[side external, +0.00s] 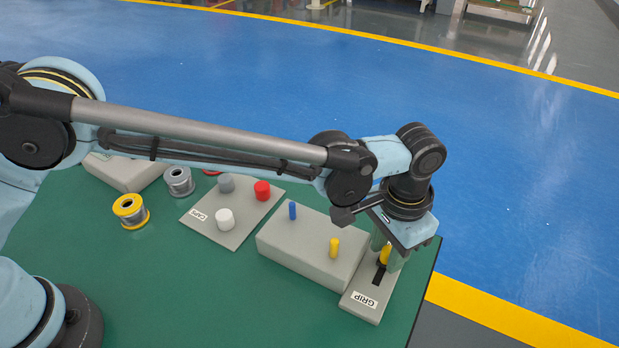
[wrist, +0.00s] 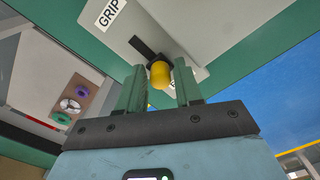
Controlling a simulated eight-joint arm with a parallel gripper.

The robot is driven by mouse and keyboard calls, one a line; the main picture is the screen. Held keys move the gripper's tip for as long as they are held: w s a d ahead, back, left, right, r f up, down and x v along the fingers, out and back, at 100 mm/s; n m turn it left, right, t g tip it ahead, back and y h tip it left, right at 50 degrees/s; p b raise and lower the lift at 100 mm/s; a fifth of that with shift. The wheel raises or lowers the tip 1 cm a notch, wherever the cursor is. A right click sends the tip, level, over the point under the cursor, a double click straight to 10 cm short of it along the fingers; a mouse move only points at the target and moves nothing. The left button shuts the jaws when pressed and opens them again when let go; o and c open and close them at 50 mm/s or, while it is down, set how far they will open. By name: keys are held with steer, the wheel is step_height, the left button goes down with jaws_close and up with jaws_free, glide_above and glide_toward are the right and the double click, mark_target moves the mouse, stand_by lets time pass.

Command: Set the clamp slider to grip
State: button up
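The clamp slider's yellow knob (side external: 385,255) stands on a grey plate (side external: 364,311) at the right side of the green table. A dark slot (side external: 377,277) runs from the knob towards the GRIP label (side external: 363,300). The knob is at the slot's end away from that label. My gripper (side external: 387,257) points down over the knob. In the wrist view, the yellow knob (wrist: 160,75) shows between the two green fingers of my gripper (wrist: 161,84), with small gaps beside it. The fingers are open. A second label, at the knob's end, is partly hidden by a finger.
A grey block (side external: 300,262) with a blue peg (side external: 292,210) and a yellow peg (side external: 334,247) stands close to the plate's left. Further left are a CAPS board (side external: 232,238) with several caps and two wire spools (side external: 131,211). The table's right edge is near.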

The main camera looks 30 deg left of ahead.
mark_target(374, 286)
jaws_close()
steer(key=shift+s, duration=2.3)
jaws_free()
steer(key=shift+r, duration=0.15)
step_height(374, 286, up, 12)
